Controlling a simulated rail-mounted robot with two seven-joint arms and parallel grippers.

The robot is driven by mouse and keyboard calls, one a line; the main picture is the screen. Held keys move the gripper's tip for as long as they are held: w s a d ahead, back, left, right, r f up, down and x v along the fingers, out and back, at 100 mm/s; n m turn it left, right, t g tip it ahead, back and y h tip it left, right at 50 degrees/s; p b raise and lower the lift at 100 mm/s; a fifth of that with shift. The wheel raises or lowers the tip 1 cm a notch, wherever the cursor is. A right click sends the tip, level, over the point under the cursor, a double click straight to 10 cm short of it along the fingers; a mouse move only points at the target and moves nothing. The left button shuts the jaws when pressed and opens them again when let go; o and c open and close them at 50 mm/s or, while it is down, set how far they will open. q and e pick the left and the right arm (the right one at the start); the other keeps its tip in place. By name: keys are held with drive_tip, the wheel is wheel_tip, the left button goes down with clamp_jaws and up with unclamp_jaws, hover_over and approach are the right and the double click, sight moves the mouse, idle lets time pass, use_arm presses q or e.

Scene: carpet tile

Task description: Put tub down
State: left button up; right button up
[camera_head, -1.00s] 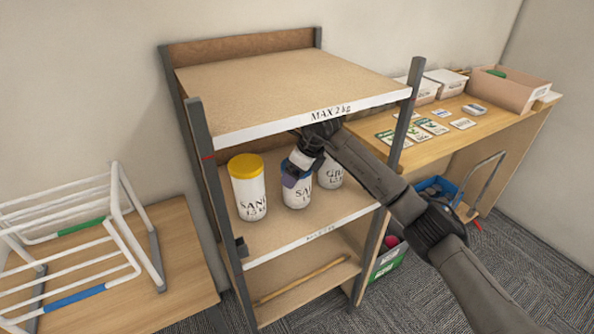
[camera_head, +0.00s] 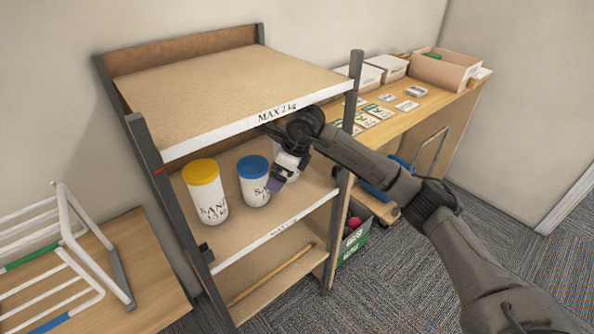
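A white tub with a yellow lid (camera_head: 206,192) and a white tub with a blue lid (camera_head: 254,182) stand upright on the middle shelf (camera_head: 238,230). Their black lettering is partly readable. My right gripper (camera_head: 277,181) reaches in under the top shelf from the right. Its purple-grey fingertips are just right of the blue-lidded tub and look apart from it. A third white tub, lettered in the earlier frame, is mostly hidden behind the gripper. I cannot tell the finger spacing. My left gripper is out of view.
The top shelf (camera_head: 220,95), marked "MAX 2 kg", is empty and close above my arm. A dark upright post (camera_head: 343,150) stands beside my forearm. A wooden stick (camera_head: 270,275) lies on the lower shelf. A white rack (camera_head: 75,250) stands left; a desk (camera_head: 410,115) stands right.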

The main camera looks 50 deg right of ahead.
drive_tip(key=shift+s+d, duration=0.3)
drive_tip(key=shift+s, duration=0.4)
drive_tip(key=shift+s+d, duration=0.3)
drive_tip(key=shift+s, duration=0.35)
drive_tip(key=shift+s+d, duration=0.3)
drive_tip(key=shift+s, duration=0.4)
